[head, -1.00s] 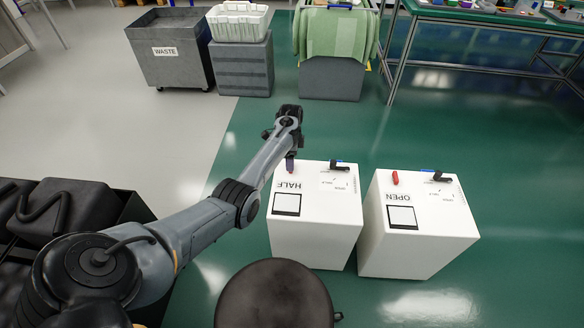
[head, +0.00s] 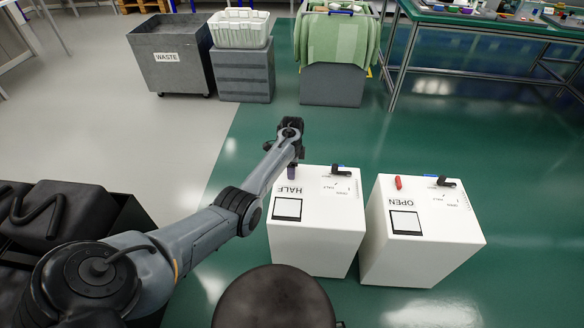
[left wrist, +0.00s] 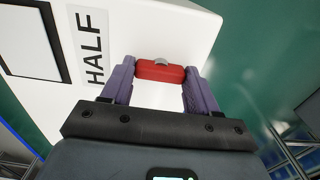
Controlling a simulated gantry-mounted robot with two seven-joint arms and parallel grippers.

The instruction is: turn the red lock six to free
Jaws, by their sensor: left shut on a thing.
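A white cabinet marked HALF (head: 320,237) stands left of a white cabinet marked OPEN (head: 415,258) in the head view. In the left wrist view, a red lock (left wrist: 150,71) with a small grey piece at its middle sits on the white HALF face (left wrist: 158,30). My left gripper (head: 291,172) is at the far left corner of the HALF cabinet. In the left wrist view its purple fingers (left wrist: 160,73) are shut on the ends of the red lock. The arm hides that lock in the head view. My right gripper is out of view.
The OPEN cabinet has its own red lock (head: 398,182) and a black handle (head: 446,182). Another black handle (head: 341,170) is on the HALF cabinet. A round dark stool-like object (head: 275,300) stands close in front. Green floor (head: 470,130) is clear behind.

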